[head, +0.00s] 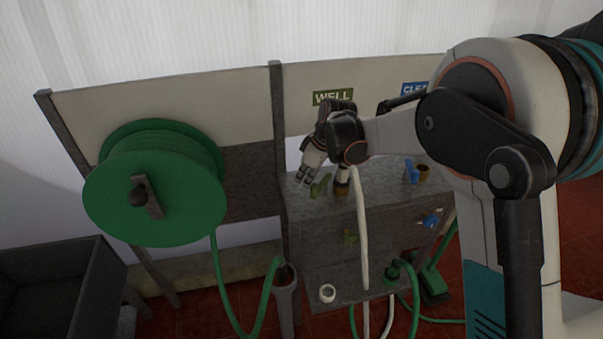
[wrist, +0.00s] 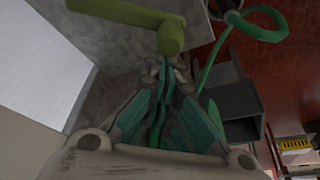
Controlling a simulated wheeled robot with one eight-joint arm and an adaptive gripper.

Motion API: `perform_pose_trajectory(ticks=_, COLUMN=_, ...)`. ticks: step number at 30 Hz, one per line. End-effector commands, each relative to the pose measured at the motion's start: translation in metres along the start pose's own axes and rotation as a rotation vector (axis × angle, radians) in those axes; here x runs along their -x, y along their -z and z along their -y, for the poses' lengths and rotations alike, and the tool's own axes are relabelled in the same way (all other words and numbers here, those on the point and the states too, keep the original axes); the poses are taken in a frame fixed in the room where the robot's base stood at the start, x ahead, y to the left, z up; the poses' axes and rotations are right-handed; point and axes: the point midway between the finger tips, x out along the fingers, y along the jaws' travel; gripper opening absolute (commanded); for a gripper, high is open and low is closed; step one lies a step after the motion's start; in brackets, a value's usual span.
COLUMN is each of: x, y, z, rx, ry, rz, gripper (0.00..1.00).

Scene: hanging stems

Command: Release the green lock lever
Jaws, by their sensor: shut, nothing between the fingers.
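An olive-green lever (head: 320,186) stands on top of the grey cabinet under the WELL sign. I cannot tell for sure which is the lock lever. My gripper (head: 303,181) is just left of the top lever in the head view, fingers pointing down. In the wrist view an olive-green lever (wrist: 135,14) with a round end crosses just beyond the fingertips. My gripper (wrist: 165,75) is shut and empty there. Whether it touches the lever cannot be told.
A blue lever (head: 411,171) and another blue handle (head: 431,221) are at the cabinet's right. A white hose (head: 361,235) hangs down its front. A green hose reel (head: 155,190) is at left, a dark bin (head: 62,285) below. Green hoses lie on the red floor.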

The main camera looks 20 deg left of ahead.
Motion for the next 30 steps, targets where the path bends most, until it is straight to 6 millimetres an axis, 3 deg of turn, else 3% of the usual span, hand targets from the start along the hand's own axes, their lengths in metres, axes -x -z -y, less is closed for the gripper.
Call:
perform_pose_trajectory(ticks=6, x=0.005, y=-0.013, z=0.004, rx=0.168, ry=0.059, rz=0.000, gripper=0.00)
perform_pose_trajectory(ticks=30, x=0.011, y=-0.033, z=0.006, rx=0.157, ry=0.055, rz=0.004, gripper=0.00)
